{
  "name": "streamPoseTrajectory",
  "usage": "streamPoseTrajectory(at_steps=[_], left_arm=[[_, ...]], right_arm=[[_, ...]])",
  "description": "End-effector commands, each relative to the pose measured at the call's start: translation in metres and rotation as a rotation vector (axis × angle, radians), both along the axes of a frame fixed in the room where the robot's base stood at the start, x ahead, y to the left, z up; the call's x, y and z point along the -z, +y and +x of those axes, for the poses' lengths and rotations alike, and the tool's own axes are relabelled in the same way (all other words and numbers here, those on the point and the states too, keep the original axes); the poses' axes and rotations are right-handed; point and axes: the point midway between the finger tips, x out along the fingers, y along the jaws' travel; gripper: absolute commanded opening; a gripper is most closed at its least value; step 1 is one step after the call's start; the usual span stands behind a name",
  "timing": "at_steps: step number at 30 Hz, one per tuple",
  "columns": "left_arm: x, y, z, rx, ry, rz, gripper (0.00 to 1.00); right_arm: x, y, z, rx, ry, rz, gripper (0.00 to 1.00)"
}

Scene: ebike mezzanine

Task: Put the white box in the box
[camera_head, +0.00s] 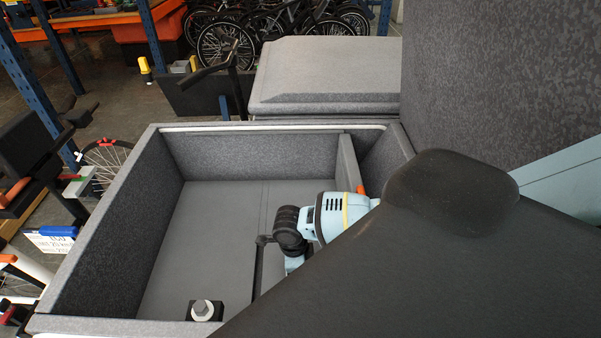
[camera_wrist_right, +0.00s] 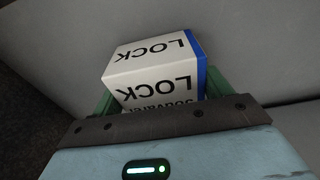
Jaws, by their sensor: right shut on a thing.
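The white box (camera_wrist_right: 155,72), marked LOCK in dark letters with a blue side, is between the green fingers of my right gripper (camera_wrist_right: 160,98) in the right wrist view. The gripper is shut on it. A plain grey surface lies behind it. The large open grey box (camera_head: 125,235) fills the middle of the head view, with an inner divider near its right side. My right arm (camera_head: 335,215) shows over its right part, but the white box and fingertips cannot be made out there. My left gripper is not in view.
A closed grey lid (camera_head: 325,75) stands behind the open box, and a tall grey panel (camera_head: 500,70) rises at right. Bicycles (camera_head: 275,28) stand at the back. A small bolt-like fitting (camera_head: 203,309) sits by the near wall.

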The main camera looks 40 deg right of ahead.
Motion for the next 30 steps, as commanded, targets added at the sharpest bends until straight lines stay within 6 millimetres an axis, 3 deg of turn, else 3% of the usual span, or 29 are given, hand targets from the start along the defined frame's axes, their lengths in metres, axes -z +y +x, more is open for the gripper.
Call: streamPoseTrajectory(at_steps=[14,15,19,30], left_arm=[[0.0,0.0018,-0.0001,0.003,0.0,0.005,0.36],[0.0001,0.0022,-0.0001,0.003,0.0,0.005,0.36],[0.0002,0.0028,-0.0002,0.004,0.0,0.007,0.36],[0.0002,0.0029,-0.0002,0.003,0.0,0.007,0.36]], right_arm=[[0.0043,0.0017,-0.0013,0.001,-0.001,0.001,0.45],[0.0044,0.0014,-0.0016,0.001,0.0,0.0,0.81],[0.0042,0.0014,-0.0015,0.001,0.0,0.0,0.98],[0.0003,0.0011,-0.0008,0.001,-0.001,0.0,0.99]])
